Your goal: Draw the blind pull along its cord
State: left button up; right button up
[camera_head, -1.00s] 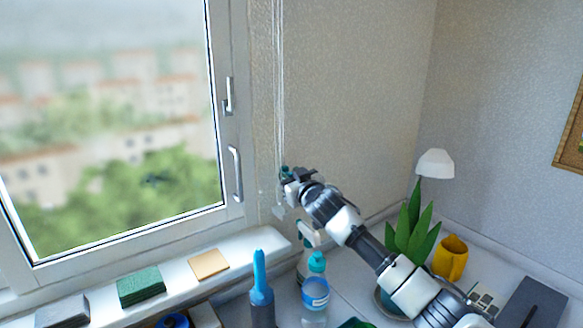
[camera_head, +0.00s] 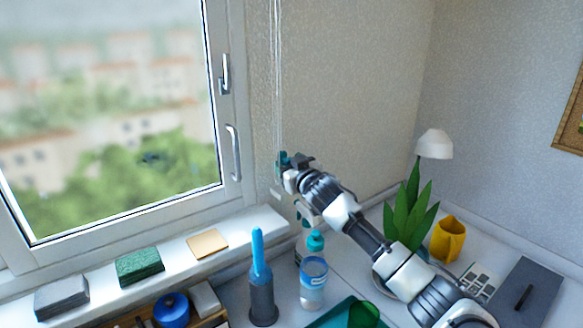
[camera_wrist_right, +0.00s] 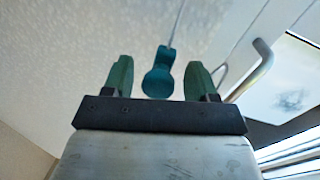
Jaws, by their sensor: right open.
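The blind pull (camera_wrist_right: 158,76) is a small teal knob on a thin cord (camera_wrist_right: 178,25). In the right wrist view it hangs between the two green fingers of my right gripper (camera_wrist_right: 160,80), with a gap on both sides. The gripper is open. In the head view my right gripper (camera_head: 286,162) is beside the pale cords (camera_head: 276,85) that hang right of the window frame. The pull is hard to tell from the fingertips there. My left gripper is not in view.
The window (camera_head: 110,120) with its handles (camera_head: 233,152) is to the left. The sill holds a green sponge (camera_head: 139,265). Below my right arm stand a clear bottle (camera_head: 313,285) and a blue-tipped brush (camera_head: 261,290). A plant (camera_head: 410,215) and yellow mug (camera_head: 447,240) are at right.

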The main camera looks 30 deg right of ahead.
jog(key=s+b, duration=0.2)
jog(key=s, duration=0.8)
jog(key=shift+s, duration=0.4)
jog(key=shift+f, duration=0.15)
